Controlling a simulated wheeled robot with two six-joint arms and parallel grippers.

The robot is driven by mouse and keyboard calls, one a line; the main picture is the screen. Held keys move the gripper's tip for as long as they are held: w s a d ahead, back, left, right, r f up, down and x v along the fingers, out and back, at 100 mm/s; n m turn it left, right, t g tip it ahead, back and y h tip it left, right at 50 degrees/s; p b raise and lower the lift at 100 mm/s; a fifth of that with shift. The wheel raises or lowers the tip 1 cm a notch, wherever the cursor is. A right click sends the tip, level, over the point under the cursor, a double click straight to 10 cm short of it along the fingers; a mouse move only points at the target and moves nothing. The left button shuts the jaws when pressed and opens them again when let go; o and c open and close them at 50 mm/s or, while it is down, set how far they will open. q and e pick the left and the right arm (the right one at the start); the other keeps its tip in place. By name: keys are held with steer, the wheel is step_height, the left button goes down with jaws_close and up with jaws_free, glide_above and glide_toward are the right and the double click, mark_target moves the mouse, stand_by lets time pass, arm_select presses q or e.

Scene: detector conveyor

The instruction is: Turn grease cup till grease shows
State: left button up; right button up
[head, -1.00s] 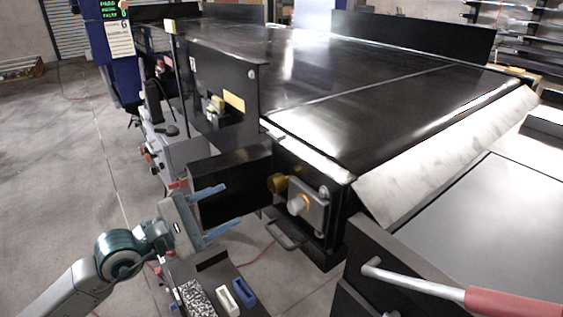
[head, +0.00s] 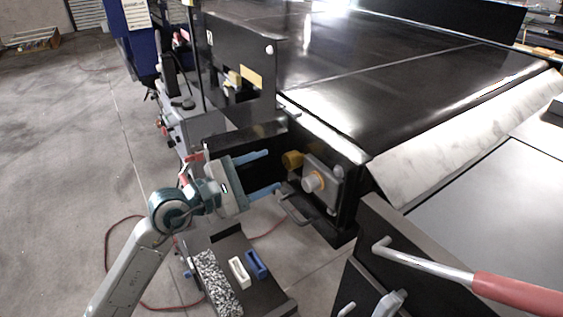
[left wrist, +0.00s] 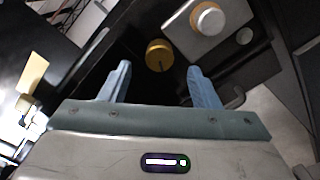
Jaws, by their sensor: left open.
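The grease cup appears to be the yellow brass knob (head: 292,160) on the dark end face of the conveyor. In the left wrist view the brass cup (left wrist: 159,55) lies just beyond and between the fingertips, apart from them. My left gripper (head: 273,171) is open, with its two blue fingers pointing right toward the cup. It also shows in the left wrist view (left wrist: 157,80). A grey bearing block with a pale round cap (head: 313,181) sits right of the cup. I see no grease clearly. My right gripper is not in view.
A black handle (head: 299,211) juts out below the bearing block. A tray (head: 262,291) below holds a white block (head: 239,271), a blue block (head: 256,264) and a speckled pad (head: 216,282). A red-gripped lever (head: 516,294) is at lower right.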

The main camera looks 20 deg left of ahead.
mark_target(287, 162)
arm_select(q)
steer(key=p+x, duration=0.1)
steer(key=x, duration=0.2)
steer(key=shift+w+d+r, duration=0.1)
steer(key=shift+w+d, duration=0.1)
steer(key=shift+w, duration=0.05)
steer(key=shift+w+d, duration=0.45)
steer(key=shift+w, duration=0.05)
steer(key=shift+c, duration=0.5)
